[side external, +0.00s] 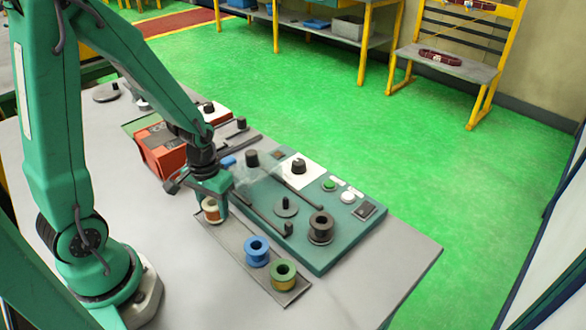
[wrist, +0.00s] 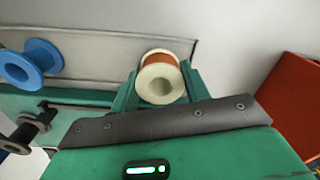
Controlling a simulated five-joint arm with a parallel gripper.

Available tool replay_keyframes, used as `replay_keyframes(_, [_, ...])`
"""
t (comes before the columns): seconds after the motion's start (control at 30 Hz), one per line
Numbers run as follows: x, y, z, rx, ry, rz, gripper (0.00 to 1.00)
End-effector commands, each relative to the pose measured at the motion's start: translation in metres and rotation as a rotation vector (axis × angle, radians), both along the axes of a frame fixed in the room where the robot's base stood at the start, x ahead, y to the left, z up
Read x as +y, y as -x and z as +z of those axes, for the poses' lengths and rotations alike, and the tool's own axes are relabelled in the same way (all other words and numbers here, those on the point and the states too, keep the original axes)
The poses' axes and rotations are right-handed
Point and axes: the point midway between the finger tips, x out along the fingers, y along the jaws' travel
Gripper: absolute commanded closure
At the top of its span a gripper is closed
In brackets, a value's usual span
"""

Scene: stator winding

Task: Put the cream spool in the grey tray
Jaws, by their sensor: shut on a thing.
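The cream spool (side external: 211,214), with copper-coloured wire round its middle, is between the fingers of my gripper (side external: 214,204). In the wrist view the cream spool (wrist: 160,77) is seen end on, with the green fingers of my gripper (wrist: 158,90) shut on either side of it. A long, shallow grey tray (side external: 232,243) lies below and beside it on the table; its grey surface also shows in the wrist view (wrist: 100,50). The spool is at the tray's far left end. I cannot tell whether it touches the tray.
A blue spool (side external: 257,251) and a green spool (side external: 283,274) stand in the tray. A teal panel (side external: 325,255) with knobs, buttons and a dark spool (side external: 321,227) lies to the right. A red box (side external: 163,150) stands behind left. The table's front right (side external: 370,295) is clear.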

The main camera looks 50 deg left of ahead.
Motion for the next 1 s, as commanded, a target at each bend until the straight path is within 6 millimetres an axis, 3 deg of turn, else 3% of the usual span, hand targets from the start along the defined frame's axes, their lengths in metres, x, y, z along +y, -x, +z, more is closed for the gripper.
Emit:
replay_keyframes(0.63, [0.0, 0.0, -0.003, 0.0, 0.0, 0.0, 0.77])
replay_keyframes(0.67, [0.0, 0.0, -0.0029, 0.0, 0.0, 0.0, 0.48])
replay_keyframes(0.77, [0.0, 0.0, -0.0029, 0.0, 0.0, 0.0, 0.29])
replay_keyframes(0.97, [0.0, 0.0, -0.0029, 0.0, 0.0, 0.0, 0.29])
replay_keyframes(1.0, [0.0, 0.0, -0.0029, 0.0, 0.0, 0.0, 0.23])
